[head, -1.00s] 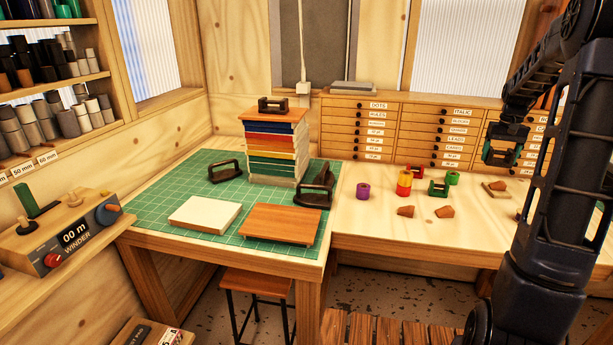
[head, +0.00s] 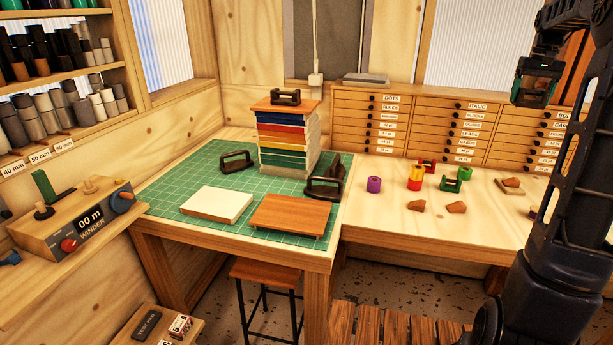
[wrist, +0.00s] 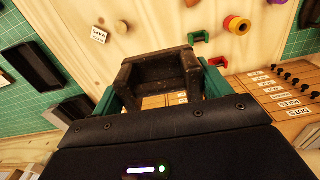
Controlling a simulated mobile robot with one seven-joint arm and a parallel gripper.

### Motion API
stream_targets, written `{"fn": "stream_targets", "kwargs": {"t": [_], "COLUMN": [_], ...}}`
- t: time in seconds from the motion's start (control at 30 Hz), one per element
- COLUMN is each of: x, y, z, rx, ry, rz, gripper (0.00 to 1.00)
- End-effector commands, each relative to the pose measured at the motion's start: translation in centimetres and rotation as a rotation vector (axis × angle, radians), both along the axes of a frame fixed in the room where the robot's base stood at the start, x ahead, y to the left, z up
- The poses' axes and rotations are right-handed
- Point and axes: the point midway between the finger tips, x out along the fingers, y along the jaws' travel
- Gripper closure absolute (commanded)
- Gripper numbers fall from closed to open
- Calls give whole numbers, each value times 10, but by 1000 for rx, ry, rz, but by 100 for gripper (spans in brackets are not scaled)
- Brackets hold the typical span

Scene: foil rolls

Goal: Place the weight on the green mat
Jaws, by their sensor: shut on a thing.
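My gripper (head: 533,92) is raised over the right side of the bench, in front of the drawers. It is shut on a dark weight (wrist: 158,72), which sits between its green fingers in the wrist view. The weight looks like a dark block with a handle frame; its far side is hidden. The green mat (head: 185,178) covers the left table, well to the left of my gripper. Similar dark handled weights stand on the mat at the back left (head: 237,161) and at the right (head: 326,187). Another lies on top of the book stack (head: 285,97).
The mat also bears a tall book stack (head: 284,145), a white slab (head: 217,204) and a wooden board (head: 288,216). Foil rolls, including a purple one (head: 374,184), and small wooden pieces stand on the right bench. Bare mat shows around the slab.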

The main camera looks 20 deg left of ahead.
Motion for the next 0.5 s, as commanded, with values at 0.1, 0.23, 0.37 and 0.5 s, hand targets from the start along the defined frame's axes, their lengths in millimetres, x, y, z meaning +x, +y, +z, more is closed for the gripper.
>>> {"fn": "stream_targets", "kwargs": {"t": [0.1, 0.23, 0.37, 0.5], "x": [11, 24, 41, 63], "y": [14, 32, 58, 98], "z": [1, 5, 8, 12], "rx": [-2, -4, -7, -10], "ry": [1, -1, 0, 1], "rz": [34, 77, 137, 223], "gripper": [79, 79, 79, 79]}}
